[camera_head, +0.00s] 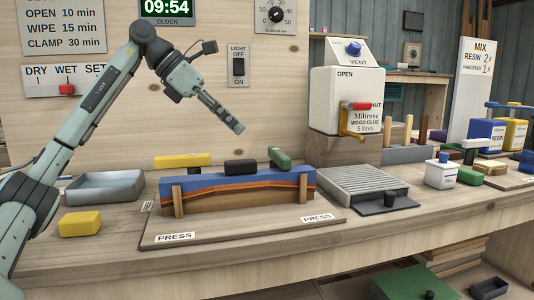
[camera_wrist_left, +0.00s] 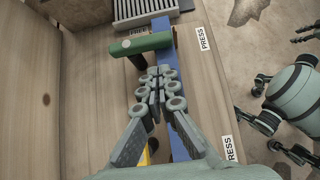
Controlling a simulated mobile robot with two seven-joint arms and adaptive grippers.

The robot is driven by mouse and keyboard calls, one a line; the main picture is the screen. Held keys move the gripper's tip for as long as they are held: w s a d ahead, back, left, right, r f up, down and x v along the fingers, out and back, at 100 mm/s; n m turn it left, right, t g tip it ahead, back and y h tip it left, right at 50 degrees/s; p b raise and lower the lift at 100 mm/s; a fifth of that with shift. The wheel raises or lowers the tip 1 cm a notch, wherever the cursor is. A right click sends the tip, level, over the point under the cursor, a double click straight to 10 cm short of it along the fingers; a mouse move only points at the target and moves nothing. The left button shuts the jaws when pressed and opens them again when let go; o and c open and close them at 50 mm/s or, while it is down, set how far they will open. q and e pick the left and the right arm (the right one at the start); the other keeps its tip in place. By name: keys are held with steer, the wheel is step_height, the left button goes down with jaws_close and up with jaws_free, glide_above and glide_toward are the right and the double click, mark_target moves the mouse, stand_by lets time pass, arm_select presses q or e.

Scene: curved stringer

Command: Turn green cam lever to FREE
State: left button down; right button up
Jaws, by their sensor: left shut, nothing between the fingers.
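The green cam lever (camera_head: 279,158) is at the right end of the curved stringer press in the head view, tilted across its top. In the left wrist view the green lever (camera_wrist_left: 140,45) lies crosswise over the blue strip (camera_wrist_left: 168,65). My left gripper (camera_head: 239,128) is shut and empty, above the press and a little left of the green lever, pointing down and right. In the left wrist view my left fingertips (camera_wrist_left: 160,74) are just below the green lever in the picture; whether they touch it I cannot tell.
Wooden posts flank the blue-and-orange stringer (camera_head: 235,190). A grey tray (camera_head: 105,187), yellow block (camera_head: 80,223), slatted rack (camera_head: 365,183) and glue container (camera_head: 348,100) stand around it.

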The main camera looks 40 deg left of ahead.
mark_target(278, 164)
arm_select(q)
steer(key=shift+w+d+f, duration=0.2)
steer(key=shift+f, duration=0.1)
steer(key=b+x, duration=0.1)
steer(key=x, duration=0.8)
steer(key=shift+w+d, duration=0.1)
steer(key=shift+w, duration=0.1)
arm_select(e)
steer(key=w+a+t, duration=0.1)
steer(key=w, duration=0.1)
steer(key=w+a+r+t, duration=0.1)
steer(key=w+a, duration=0.1)
steer(key=shift+r+n+y, duration=0.2)
steer(key=shift+n+y, duration=0.1)
steer(key=shift+y, duration=0.1)
